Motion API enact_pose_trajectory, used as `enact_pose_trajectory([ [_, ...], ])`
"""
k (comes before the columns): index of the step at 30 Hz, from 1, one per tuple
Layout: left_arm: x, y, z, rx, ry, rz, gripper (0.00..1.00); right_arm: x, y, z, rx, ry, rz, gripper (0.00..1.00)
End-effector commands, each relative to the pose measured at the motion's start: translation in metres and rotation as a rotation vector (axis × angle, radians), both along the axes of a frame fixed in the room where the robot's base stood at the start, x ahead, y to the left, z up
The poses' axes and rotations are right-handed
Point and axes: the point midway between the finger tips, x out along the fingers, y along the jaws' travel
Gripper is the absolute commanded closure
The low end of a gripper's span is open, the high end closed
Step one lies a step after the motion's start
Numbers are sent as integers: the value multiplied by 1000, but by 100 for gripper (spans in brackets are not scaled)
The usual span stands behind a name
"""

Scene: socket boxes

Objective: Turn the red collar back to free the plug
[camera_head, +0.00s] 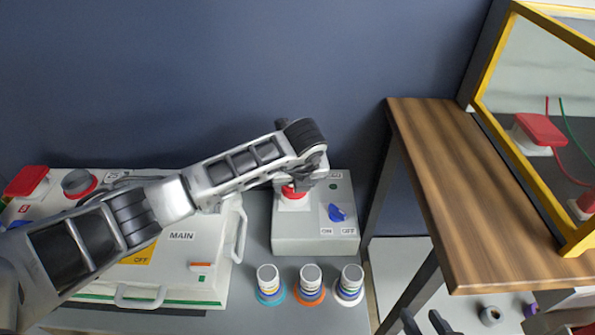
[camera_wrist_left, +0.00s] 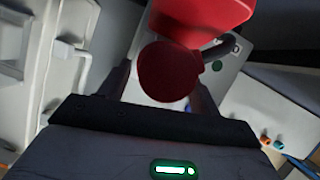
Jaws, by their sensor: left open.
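The grey socket box (camera_head: 315,236) stands right of the white box, with a red collar (camera_head: 293,193) on its top, partly covered by my left arm. My left gripper reaches down over the collar in the head view; its fingers are mostly hidden there. In the left wrist view, the open left gripper (camera_wrist_left: 163,88) has a finger on each side of a round dark red part (camera_wrist_left: 168,70), likely the collar. Contact cannot be told. A brighter red piece (camera_wrist_left: 203,18) lies beyond it. The plug cannot be made out separately. My right gripper (camera_head: 427,322) is open and empty at the bottom edge.
A blue knob (camera_head: 338,212) sits between ON and OFF labels on the grey box. Several ringed stacks, including one with an orange base (camera_head: 309,290), stand in front. The white MAIN box (camera_head: 190,262) is left; a wooden table (camera_head: 480,220) is right.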

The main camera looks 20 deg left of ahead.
Motion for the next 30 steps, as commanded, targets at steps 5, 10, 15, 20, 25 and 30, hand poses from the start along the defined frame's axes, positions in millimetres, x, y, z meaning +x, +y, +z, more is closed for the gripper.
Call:
enact_pose_trajectory([
  [5, -8, -5, 28, -1, -4, -3, 37, 0, 0, 4, 0, 2, 0, 64],
  [10, -22, -13, 66, -2, -5, -4, 37, -1, 0, 5, 2, 8, -1, 64],
  [15, -36, -20, 103, -1, -5, -2, 37, -2, 0, 4, 0, 16, 0, 64],
  [20, -45, -25, 128, -1, -4, 0, 37, -2, -1, 1, -1, 23, -1, 64],
  [25, -51, -28, 142, -1, -2, -1, 37, -2, -1, 2, -1, 21, -2, 64],
  [30, -52, -28, 144, 0, -1, 1, 37, -1, -1, 2, -1, 19, -3, 64],
])
